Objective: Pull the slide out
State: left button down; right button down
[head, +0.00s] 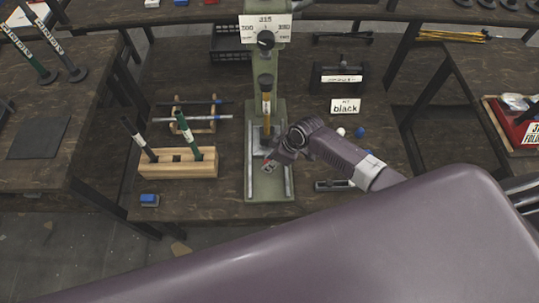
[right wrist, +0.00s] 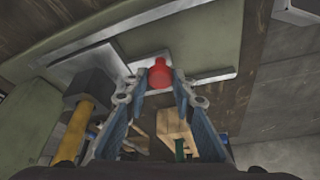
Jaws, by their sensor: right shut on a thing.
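The green press (head: 254,188) stands in the middle of the bench in the head view, with two pale rails along its base. The slide (head: 268,168) is a small metal plate low between the rails, partly hidden by my right gripper (head: 273,160). In the right wrist view a red knob (right wrist: 160,72) sits between the fingertips of my right gripper (right wrist: 158,86), which is shut on it. A pale plate (right wrist: 150,61) shows behind the knob. The knob is mostly hidden in the head view. My left gripper is not in view.
A wooden rack (head: 178,165) with pen-like tools stands left of the press. A blue block (head: 149,200) lies at the bench's front edge. The bench front between rack and press is clear.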

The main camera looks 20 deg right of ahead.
jog(key=s+a+p, duration=0.1)
jog(key=s+p, duration=0.1)
jog(key=s, duration=0.2)
jog(key=s+a+p, duration=0.1)
jog(key=s+p, duration=0.2)
jog(key=s, duration=0.1)
jog(key=s+a+p, duration=0.1)
jog(key=s+p, duration=0.1)
jog(key=s, duration=0.2)
jog(key=shift+s+a+r, duration=0.15)
jog(key=shift+a, duration=0.1)
jog(key=shift+s+a+p, duration=0.25)
jog(key=shift+s+p, duration=0.35)
jog(key=shift+s, duration=0.2)
jog(key=shift+s+a+f, duration=0.1)
jog(key=shift+s+f, duration=0.05)
jog(key=shift+f, duration=0.05)
jog(key=shift+s, duration=0.15)
jog(key=c, duration=1.6)
grip_release()
jog(key=shift+r, duration=0.1)
jog(key=v, duration=1.2)
